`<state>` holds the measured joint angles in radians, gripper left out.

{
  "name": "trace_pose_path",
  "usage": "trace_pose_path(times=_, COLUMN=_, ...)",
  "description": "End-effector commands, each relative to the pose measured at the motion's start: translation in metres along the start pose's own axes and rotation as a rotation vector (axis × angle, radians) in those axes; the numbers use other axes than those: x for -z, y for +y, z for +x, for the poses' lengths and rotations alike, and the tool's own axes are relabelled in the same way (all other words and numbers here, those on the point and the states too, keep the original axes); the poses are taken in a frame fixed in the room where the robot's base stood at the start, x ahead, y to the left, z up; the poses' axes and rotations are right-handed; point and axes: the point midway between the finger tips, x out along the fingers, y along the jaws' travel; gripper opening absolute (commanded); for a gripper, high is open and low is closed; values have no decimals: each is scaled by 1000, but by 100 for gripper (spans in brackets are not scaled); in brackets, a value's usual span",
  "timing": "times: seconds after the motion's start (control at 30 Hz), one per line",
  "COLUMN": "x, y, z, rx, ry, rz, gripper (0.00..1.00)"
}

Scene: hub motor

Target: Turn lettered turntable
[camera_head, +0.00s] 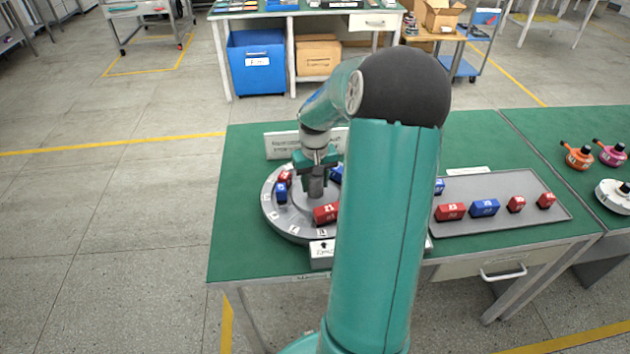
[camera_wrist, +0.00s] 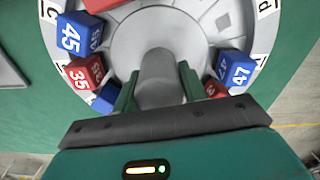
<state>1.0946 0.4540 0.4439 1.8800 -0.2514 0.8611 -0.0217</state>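The round grey turntable (camera_head: 272,222) sits on the green table, with letter labels around its rim; it fills the top of the wrist view (camera_wrist: 205,18). On it stand a red block (camera_head: 326,213), a blue block (camera_head: 282,193), and in the wrist view a blue 45 block (camera_wrist: 78,34), a red 35 block (camera_wrist: 84,72) and a blue 47 block (camera_wrist: 235,68). A grey upright post (camera_wrist: 160,75) rises at the centre. My gripper (camera_head: 316,165) points down over the centre, and its green fingers (camera_wrist: 160,88) appear pressed against both sides of the post.
A white marker block (camera_head: 321,254) stands before the turntable, and a white sign (camera_head: 282,145) behind it. A grey tray (camera_head: 505,187) with red and blue blocks lies right, partly hidden by my arm. Orange (camera_head: 578,156) and pink (camera_head: 610,154) items stand farther right.

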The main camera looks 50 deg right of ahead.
Motion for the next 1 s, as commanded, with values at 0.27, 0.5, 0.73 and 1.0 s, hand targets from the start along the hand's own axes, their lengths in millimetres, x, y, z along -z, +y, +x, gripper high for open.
trace_pose_path(times=0.27, x=0, y=0, z=0, rx=0, ry=-1, rz=0, gripper=0)
trace_pose_path(times=0.5, x=-1, y=0, z=-1, rx=0, ry=-2, rz=14, gripper=0)
trace_pose_path(times=0.73, x=-1, y=0, z=-1, rx=-1, ry=-3, rz=69, gripper=0)
trace_pose_path(times=1.0, x=-1, y=0, z=-1, rx=-1, ry=-4, rz=187, gripper=0)
